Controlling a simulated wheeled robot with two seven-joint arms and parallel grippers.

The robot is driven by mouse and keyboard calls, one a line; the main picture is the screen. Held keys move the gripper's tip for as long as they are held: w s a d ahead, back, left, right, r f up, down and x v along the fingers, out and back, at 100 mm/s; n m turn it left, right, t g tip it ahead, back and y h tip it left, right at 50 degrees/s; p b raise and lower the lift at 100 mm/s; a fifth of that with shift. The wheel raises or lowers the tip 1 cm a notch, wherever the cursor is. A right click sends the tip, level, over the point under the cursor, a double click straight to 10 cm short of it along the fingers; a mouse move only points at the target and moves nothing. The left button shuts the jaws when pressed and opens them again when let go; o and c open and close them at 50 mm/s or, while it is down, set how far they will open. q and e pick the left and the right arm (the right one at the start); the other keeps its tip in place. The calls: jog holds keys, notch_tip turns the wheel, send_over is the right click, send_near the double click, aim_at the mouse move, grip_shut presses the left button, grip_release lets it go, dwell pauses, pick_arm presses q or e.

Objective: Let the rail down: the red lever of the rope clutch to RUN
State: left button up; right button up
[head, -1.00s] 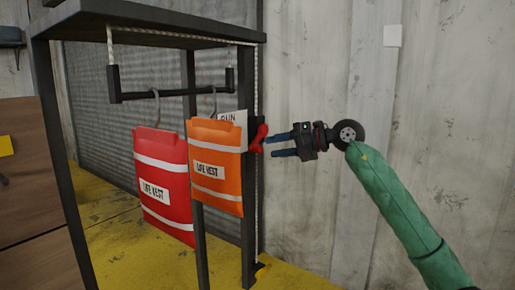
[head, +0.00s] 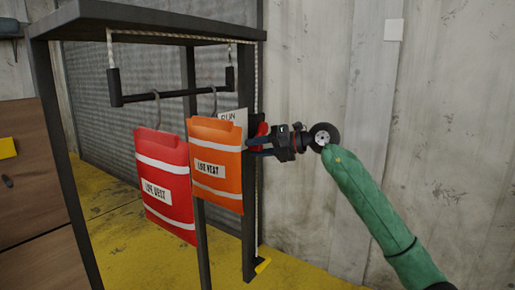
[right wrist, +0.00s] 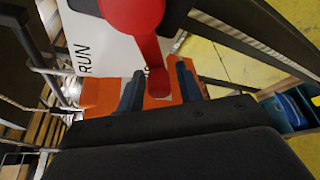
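The red lever (head: 262,130) of the rope clutch is on the rack's right post, partly hidden by my right gripper in the head view. In the right wrist view the red lever (right wrist: 152,55) reaches down between the blue fingers of my right gripper (right wrist: 160,72). The fingers are apart, with gaps showing beside the lever. In the head view the right gripper (head: 254,147) points left at the post. A white plate (head: 236,116) marked RUN is behind the lever. The black rail (head: 165,96) hangs on ropes under the rack's top. My left gripper is out of view.
A red life vest (head: 165,210) and an orange one (head: 217,180) hang from the rail; the orange one is close to the lever. The rope (head: 258,215) runs down the right post. The wall side at right is clear. Wooden drawers (head: 30,190) stand at left.

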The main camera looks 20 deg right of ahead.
grip_shut()
